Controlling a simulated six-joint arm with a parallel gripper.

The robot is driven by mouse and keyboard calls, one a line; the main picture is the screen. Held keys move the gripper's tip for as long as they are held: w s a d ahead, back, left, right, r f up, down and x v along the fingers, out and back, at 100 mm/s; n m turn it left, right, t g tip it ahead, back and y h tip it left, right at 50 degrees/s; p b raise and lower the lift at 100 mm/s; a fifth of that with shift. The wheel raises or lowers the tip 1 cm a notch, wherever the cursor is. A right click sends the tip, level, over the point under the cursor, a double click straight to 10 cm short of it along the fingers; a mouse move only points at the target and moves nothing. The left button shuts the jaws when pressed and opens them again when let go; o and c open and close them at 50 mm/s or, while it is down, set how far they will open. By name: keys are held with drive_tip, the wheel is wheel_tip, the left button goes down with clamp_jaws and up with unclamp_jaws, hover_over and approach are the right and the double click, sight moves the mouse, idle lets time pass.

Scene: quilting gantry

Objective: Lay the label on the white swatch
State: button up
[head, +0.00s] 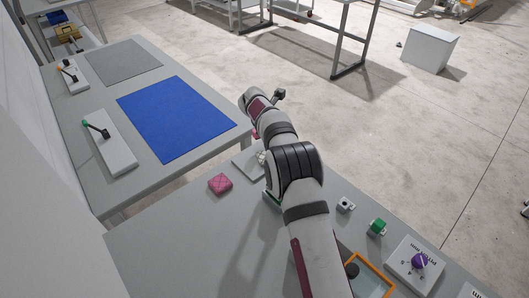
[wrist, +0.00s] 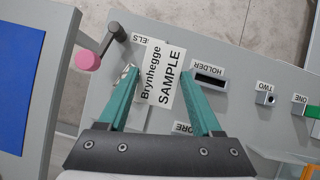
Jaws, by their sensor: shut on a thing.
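My gripper (wrist: 160,72) has two teal fingers, shut on a white label (wrist: 163,80) printed "Brynhegge SAMPLE". The label lies between the fingers in the wrist view, above the grey table. I cannot make out a swatch that is clearly white in either view. A pale flat piece (head: 247,160) shows partly behind my arm in the head view; I cannot tell what it is.
A blue sheet (head: 175,117) and a grey sheet (head: 124,62) lie on the neighbouring table. A pink block (head: 220,183) sits left of my arm. A slotted holder (wrist: 210,77) is to the right.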

drive_tip(key=a+f, duration=0.1)
drive_tip(key=w+a+f, duration=0.1)
drive_tip(key=a, duration=0.1)
drive_tip(key=a+f, duration=0.1)
drive_tip(key=a, duration=0.1)
drive_tip(key=shift+w+f, duration=0.15)
drive_tip(key=shift+w, duration=0.1)
drive_tip(key=shift+f, duration=1.95)
drive_tip(key=o, duration=1.5)
drive_tip(key=shift+c, duration=0.2)
